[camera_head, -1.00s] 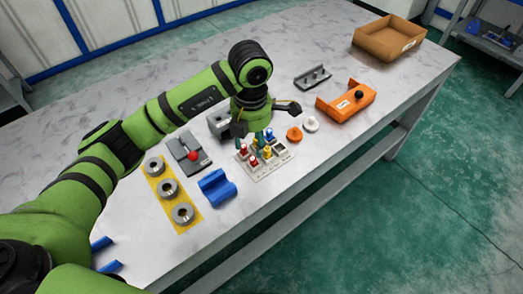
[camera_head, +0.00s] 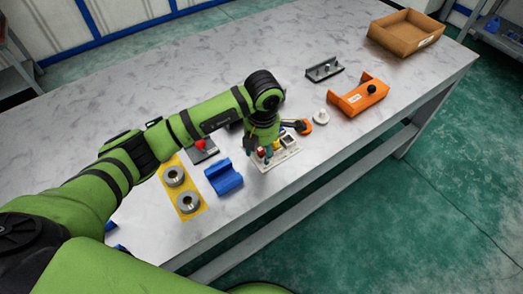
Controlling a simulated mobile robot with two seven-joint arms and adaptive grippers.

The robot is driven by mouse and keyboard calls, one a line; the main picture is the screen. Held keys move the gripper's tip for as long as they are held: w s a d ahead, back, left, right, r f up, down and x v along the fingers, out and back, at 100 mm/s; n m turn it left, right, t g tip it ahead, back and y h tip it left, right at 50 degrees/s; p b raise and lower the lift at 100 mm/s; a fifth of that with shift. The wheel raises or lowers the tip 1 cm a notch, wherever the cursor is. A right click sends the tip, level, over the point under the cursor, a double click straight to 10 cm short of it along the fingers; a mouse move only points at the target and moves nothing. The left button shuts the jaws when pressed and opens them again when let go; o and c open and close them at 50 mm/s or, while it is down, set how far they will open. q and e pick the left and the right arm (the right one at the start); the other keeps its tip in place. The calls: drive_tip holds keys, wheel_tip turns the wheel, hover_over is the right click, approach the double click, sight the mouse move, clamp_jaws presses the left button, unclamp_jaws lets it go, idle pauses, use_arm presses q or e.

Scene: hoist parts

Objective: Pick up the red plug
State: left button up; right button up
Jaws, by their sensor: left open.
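The plugs stand in a white holder block (camera_head: 289,157) near the front edge of the table. A red plug (camera_head: 262,153) shows just below my left gripper. My left gripper (camera_head: 268,146) is pointed down over the holder, with its fingers spread open. The wrist and fingers cover much of the holder, so most plugs are hidden. I cannot tell whether the fingers touch any plug. My right gripper is not in view.
A blue cradle (camera_head: 223,177) and a yellow mat (camera_head: 188,215) with grey rings lie left of the holder. A grey part with a red knob (camera_head: 200,146) is behind. An orange bracket (camera_head: 358,97) and cardboard box (camera_head: 405,36) are at right.

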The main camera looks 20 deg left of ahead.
use_arm(q)
drive_tip(key=c, duration=0.6)
drive_tip(key=shift+c, duration=1.4)
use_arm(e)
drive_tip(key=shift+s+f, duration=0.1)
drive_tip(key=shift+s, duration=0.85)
use_arm(q)
drive_tip(key=shift+r, duration=0.1)
